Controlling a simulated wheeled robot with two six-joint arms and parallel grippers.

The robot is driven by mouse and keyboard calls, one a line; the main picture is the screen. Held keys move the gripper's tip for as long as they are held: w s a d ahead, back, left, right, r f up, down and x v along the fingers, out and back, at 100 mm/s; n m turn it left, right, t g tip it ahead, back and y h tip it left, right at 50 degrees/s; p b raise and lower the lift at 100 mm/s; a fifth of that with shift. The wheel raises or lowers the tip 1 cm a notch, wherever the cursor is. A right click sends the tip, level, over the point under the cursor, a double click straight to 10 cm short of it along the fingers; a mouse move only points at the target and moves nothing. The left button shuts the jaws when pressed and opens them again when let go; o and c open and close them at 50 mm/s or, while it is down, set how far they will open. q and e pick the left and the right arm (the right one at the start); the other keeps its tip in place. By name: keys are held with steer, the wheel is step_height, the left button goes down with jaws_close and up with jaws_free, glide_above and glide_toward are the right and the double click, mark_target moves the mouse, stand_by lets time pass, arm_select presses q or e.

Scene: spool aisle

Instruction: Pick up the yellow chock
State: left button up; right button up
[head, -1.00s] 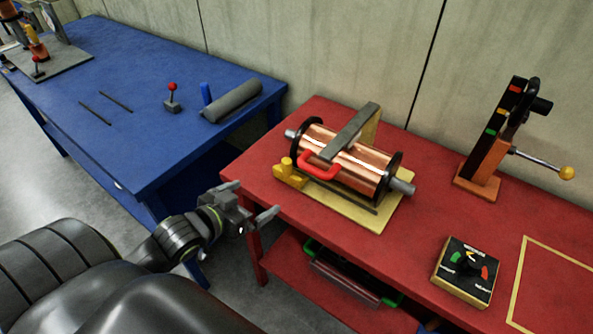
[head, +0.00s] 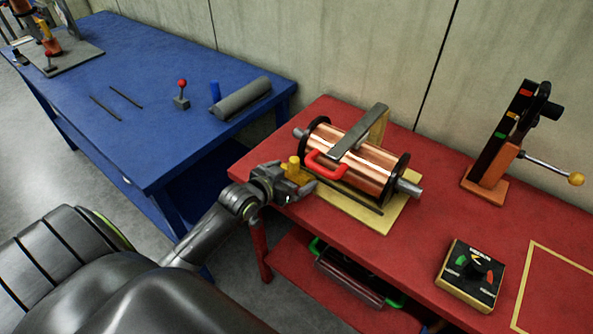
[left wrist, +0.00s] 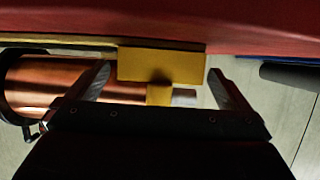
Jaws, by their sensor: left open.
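The yellow chock (head: 295,174) sits on the red table at the left end of the copper spool (head: 350,158), with its small knob upright. My left gripper (head: 292,187) is at the chock, its near finger showing in front of it. In the left wrist view the chock (left wrist: 162,66) lies between the two open fingers of the gripper (left wrist: 160,85), with a gap on each side. The gripper's far finger is mostly hidden in the head view. My right gripper is not in view.
The spool rests on a yellow base (head: 385,217) with a red handle (head: 322,166) and a grey bar (head: 357,132) above it. A dial box (head: 470,275) and a lever stand (head: 492,165) are to the right. A blue table (head: 140,110) stands at the left.

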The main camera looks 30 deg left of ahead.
arm_select(q)
steer(key=shift+x, duration=1.4)
steer(key=c, duration=1)
steer(key=shift+r, duration=0.1)
